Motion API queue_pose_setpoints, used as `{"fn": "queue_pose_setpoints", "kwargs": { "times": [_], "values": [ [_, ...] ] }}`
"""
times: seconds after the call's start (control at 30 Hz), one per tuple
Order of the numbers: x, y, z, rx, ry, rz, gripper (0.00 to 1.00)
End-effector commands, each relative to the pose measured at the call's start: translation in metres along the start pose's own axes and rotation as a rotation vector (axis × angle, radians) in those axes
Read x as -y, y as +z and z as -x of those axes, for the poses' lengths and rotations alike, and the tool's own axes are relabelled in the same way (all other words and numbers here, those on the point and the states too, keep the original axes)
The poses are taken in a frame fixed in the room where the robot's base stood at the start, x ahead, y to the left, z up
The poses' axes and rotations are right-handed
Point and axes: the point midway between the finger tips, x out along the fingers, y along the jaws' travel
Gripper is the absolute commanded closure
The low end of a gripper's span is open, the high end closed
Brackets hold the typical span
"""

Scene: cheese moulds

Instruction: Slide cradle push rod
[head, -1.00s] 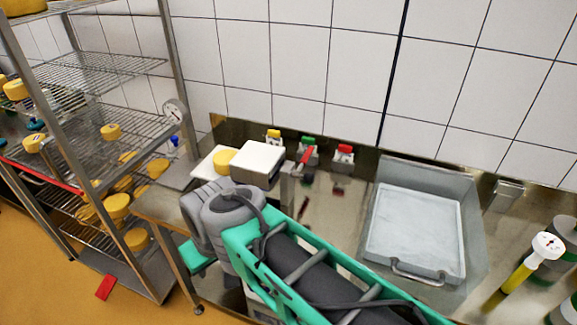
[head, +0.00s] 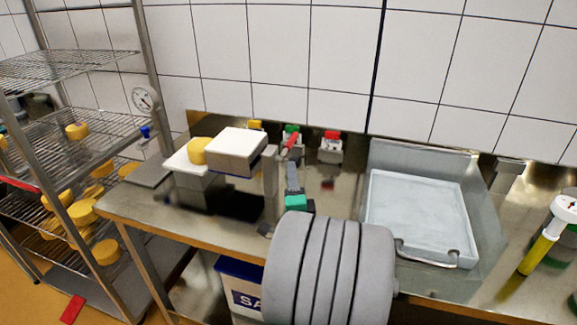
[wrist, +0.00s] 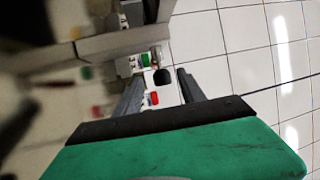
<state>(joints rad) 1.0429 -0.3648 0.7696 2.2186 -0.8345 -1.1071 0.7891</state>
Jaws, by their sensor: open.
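A white block (head: 236,139) sits on a dark-sided support at the back of the steel counter (head: 175,222). A steel post (head: 270,185) stands just right of it. My gripper (head: 292,172), dark-fingered with a green body, reaches in right of the post, close below the red handle in the picture. In the wrist view my gripper (wrist: 160,82) is open, with no object visibly held. My grey arm hides the counter's front middle.
Switch boxes with a green button (head: 292,130), a red button (head: 331,136) and a yellow one (head: 255,125) stand by the tiled wall. A yellow cheese (head: 197,151) lies on a white board left. A grey basin (head: 415,215) is right; a wire rack (head: 85,150) is left.

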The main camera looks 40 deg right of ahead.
Motion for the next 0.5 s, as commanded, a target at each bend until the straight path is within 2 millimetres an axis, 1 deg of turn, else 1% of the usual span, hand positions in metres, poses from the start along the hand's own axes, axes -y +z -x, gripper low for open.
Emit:
{"fn": "queue_pose_setpoints", "kwargs": {
  "times": [0.03,0.3,0.4,0.5],
  "values": [
    [0.004,0.001,-0.008,0.004,0.002,0.000,0.53],
    [0.005,0.003,-0.053,0.006,0.002,0.005,0.53],
    [0.004,0.002,-0.064,0.005,0.002,0.005,0.53],
    [0.002,0.003,-0.069,0.006,0.002,0.005,0.53]
  ]
}}
